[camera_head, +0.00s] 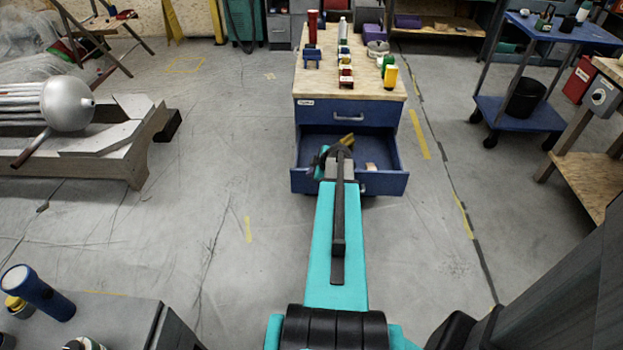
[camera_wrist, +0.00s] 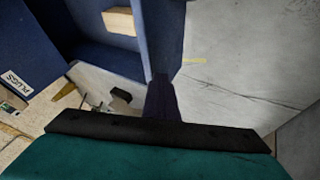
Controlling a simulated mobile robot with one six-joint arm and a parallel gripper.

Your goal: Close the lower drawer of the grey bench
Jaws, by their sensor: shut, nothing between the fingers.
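The bench (camera_head: 312,84) has a pale wooden top and blue drawer fronts, rather than a plain grey look. Its upper drawer (camera_head: 320,115) is shut. Its lower drawer (camera_head: 393,183) stands well open toward me, and small items lie in it, including a wooden block (camera_head: 371,167). My gripper (camera_head: 342,150) shows over the open drawer, partly hidden by my arm. In the wrist view my shut, empty gripper (camera_wrist: 160,82) is close to the blue lower drawer wall (camera_wrist: 170,35). I cannot tell whether they touch. The block also shows there (camera_wrist: 118,20).
Bottles and coloured items stand on the bench top. A blue trolley (camera_head: 560,115) is at the right and a low stand with a metal tank (camera_head: 68,103) at the left. A grey surface with a torch (camera_head: 40,293) is at lower left. Floor beside the drawer is clear.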

